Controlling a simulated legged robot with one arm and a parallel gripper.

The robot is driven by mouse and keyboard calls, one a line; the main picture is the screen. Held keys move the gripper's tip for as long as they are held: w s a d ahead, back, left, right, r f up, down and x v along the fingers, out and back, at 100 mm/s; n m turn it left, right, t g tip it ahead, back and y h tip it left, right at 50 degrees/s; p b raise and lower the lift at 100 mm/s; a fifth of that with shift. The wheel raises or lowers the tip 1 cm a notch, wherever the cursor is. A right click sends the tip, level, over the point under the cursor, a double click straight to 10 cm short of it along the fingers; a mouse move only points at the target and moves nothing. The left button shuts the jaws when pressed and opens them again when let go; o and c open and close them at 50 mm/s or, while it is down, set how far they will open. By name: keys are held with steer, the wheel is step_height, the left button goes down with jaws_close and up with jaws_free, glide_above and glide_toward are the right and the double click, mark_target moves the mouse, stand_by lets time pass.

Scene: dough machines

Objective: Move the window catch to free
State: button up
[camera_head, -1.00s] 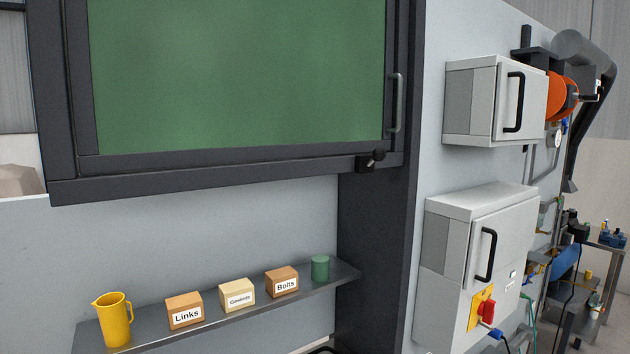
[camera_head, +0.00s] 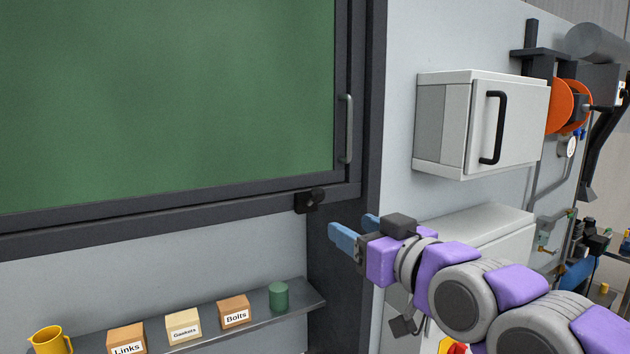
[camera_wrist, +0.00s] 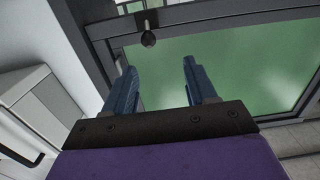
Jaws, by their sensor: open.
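The window catch (camera_head: 310,200) is a small black block with a knob, on the lower right of the dark window frame (camera_head: 200,215). In the wrist view the catch (camera_wrist: 148,38) shows above the fingertips, with its round knob hanging toward the pane. My gripper (camera_head: 354,228) has blue fingers and is open and empty. It is to the right of and a little below the catch in the head view, apart from it. It also shows open in the wrist view (camera_wrist: 160,72). The green window pane (camera_head: 160,100) fills the frame.
A vertical grey handle (camera_head: 346,130) is on the window's right side. A shelf (camera_head: 300,299) below holds a yellow jug (camera_head: 50,341), several labelled boxes and a green cup (camera_head: 278,296). A white cabinet (camera_head: 440,125) is on the wall to the right.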

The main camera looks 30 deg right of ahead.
steer(key=d, duration=0.2)
steer(key=p, duration=0.5)
glide_toward(321, 197)
steer(key=w+p, duration=0.1)
steer(key=w, duration=1)
steer(key=shift+w+a+f+p, duration=0.1)
steer(key=shift+w+a+p, duration=0.15)
steer(key=shift+w+p, duration=0.15)
steer(key=c, duration=1)
